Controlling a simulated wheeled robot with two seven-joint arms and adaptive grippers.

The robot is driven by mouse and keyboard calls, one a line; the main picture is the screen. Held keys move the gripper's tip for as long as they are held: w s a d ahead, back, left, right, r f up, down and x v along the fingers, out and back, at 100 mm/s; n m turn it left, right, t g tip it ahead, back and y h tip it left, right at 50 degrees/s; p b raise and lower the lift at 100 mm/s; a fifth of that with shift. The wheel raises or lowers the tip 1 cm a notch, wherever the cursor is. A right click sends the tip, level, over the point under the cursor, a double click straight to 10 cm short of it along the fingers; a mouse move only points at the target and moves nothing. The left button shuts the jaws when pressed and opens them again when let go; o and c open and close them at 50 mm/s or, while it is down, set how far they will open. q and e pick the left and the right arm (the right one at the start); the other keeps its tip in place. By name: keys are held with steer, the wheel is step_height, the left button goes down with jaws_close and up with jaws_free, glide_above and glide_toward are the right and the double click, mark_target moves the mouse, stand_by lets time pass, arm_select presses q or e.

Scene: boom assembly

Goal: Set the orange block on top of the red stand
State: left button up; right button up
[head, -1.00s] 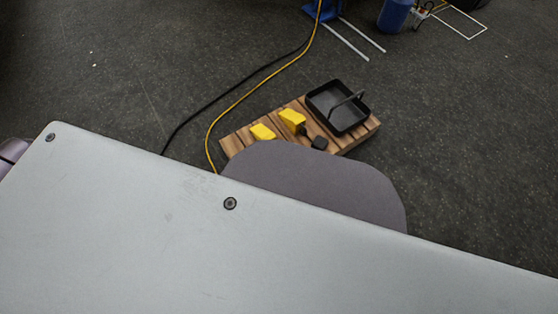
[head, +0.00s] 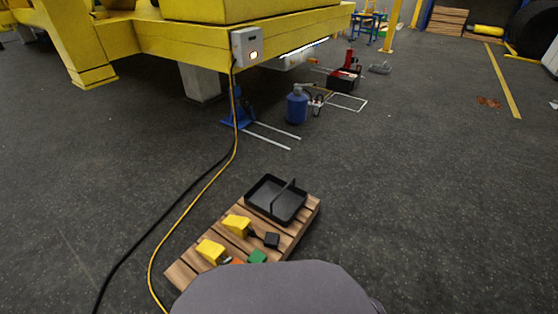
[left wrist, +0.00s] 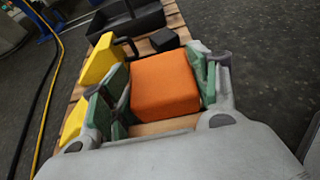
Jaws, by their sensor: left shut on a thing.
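The orange block (left wrist: 165,86) sits between the green-padded fingers of my left gripper (left wrist: 158,88) in the left wrist view. The pads touch or nearly touch its sides, and the gripper is shut on it. In the head view only a sliver of the orange block (head: 237,262) shows beside a green pad of the left gripper (head: 242,259), over the wooden pallet; my grey arm link hides the rest. I cannot tell whether the block touches the pallet. A small red object (head: 349,59) stands far back; I cannot tell whether it is the red stand. My right gripper is not in view.
The slatted pallet (head: 184,273) holds a black tray (head: 262,196), two yellow pieces (head: 237,224) and a small black block (head: 272,240). A yellow and a black cable run along the floor to its left. A blue canister (head: 297,106) stands further back. Open floor lies to the right.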

arm_select(q)
steer(key=shift+w+d+r+n+t+y, duration=1)
steer(key=shift+w+r+n+y, duration=1.2)
steer(key=shift+w+r, duration=6.3)
steer(key=s+d+r+n+y, duration=0.1)
steer(key=s+d+r, duration=0.1)
steer(key=r, duration=0.5)
steer(key=s+d+r+n+y, duration=0.2)
steer(key=s+d+r, duration=0.1)
steer(key=r, duration=0.4)
steer(key=shift+d+r+t+y, duration=0.3)
steer(key=shift+d+r+t, duration=0.1)
steer(key=shift+d, duration=0.05)
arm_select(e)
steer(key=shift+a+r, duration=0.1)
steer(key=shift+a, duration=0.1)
